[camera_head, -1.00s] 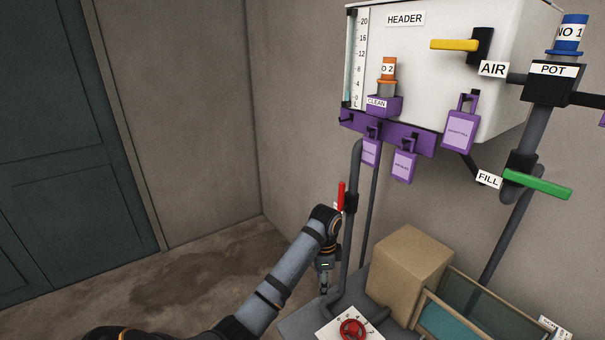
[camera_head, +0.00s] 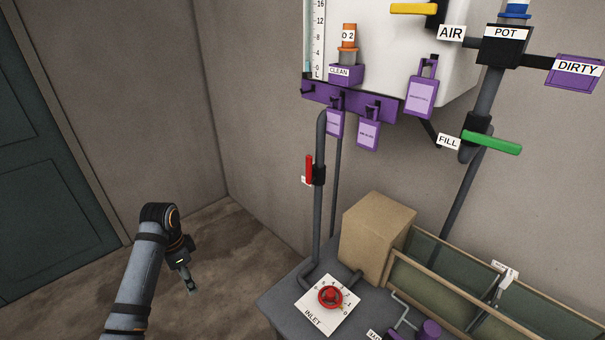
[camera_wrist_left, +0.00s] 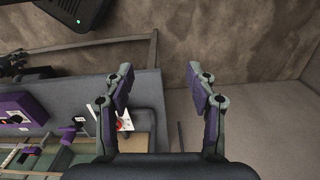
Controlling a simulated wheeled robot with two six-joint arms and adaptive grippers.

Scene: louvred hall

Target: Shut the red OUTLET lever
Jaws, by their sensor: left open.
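My left gripper (camera_head: 191,288) hangs left of the pipe and below the lever, over the bare floor, apart from everything. In the left wrist view my left gripper (camera_wrist_left: 160,75) has its two fingers spread, with nothing between them. The red lever cannot be made out in that view. My right gripper does not show.
The bench holds a red INLET knob (camera_head: 330,296), a cardboard box (camera_head: 376,240) and a divided wooden-edged tray (camera_head: 395,272). Purple tags (camera_head: 369,134) hang above. Floor left of the bench is free.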

